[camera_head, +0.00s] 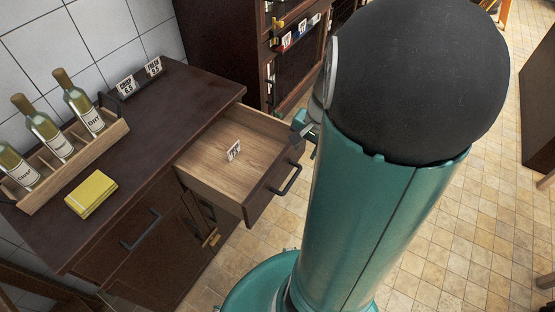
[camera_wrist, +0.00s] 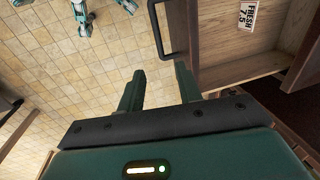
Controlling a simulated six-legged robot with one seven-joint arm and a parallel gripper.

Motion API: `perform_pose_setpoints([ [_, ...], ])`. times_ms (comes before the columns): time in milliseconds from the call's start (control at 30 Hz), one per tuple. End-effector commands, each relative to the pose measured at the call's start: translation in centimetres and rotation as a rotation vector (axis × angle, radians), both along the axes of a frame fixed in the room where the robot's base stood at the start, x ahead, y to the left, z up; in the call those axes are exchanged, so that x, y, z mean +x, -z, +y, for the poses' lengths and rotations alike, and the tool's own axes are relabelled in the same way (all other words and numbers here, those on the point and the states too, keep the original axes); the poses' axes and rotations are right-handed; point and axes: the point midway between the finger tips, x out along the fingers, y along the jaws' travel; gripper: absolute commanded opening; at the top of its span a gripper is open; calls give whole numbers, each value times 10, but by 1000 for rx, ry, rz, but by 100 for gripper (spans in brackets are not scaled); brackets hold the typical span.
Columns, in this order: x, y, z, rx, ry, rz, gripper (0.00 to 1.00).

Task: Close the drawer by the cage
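The drawer (camera_head: 208,163) stands pulled out of the dark wooden cabinet, its pale wooden inside showing. A dark bar handle (camera_head: 287,180) is on the drawer front. In the wrist view, the drawer (camera_wrist: 240,72) is at the upper right, with its handle (camera_wrist: 156,28) just beyond my fingertips. My gripper (camera_wrist: 158,80) is open, with nothing between its fingers, and appears apart from the handle. In the head view, my gripper (camera_head: 304,124) shows near the drawer's right corner, mostly hidden by my arm. I cannot clearly identify a cage.
The cabinet top (camera_head: 150,140) bears a bottle rack (camera_head: 75,165), a yellow cloth-like block (camera_head: 91,193) and price cards. Another handled front (camera_head: 140,230) is below, flush. A tall dark cabinet (camera_head: 220,40) stands behind. Tiled floor (camera_head: 450,225) is open at the right.

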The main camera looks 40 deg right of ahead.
Motion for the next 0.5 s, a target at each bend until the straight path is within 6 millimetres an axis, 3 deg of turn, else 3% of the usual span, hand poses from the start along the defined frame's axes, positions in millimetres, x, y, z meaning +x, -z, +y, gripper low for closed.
perform_pose_setpoints([
  [267, -3, 15, -9, 14, 36, 3, 35],
  [500, 3, 56, -6, 17, 36, 5, 35],
])
